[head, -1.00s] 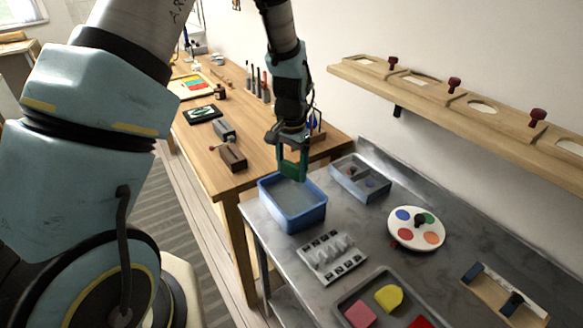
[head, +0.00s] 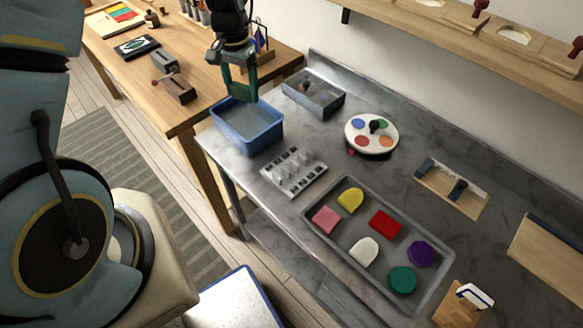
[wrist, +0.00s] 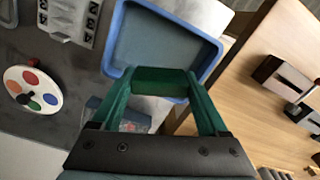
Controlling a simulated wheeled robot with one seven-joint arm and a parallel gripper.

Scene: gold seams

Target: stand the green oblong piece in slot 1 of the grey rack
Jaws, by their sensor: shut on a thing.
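My gripper (head: 240,80) has two green fingers and points down over the blue tub (head: 281,130). It is shut on the green oblong piece (wrist: 160,82), which spans the fingertips in the wrist view. In the head view the piece is hard to tell from the fingers. The grey rack (head: 294,172) lies on the metal bench, in front of the tub and apart from the gripper. Part of the rack (wrist: 68,16) shows at the top left of the wrist view, with printed digits along it. I cannot make out slot 1 clearly.
A grey tray (head: 317,233) of several coloured pieces is at the front. A grey open box (head: 333,103) and a white disc with coloured spots (head: 390,133) stand behind the rack. A wooden shelf (head: 435,22) is on the wall. A wooden table (head: 215,105) adjoins at left.

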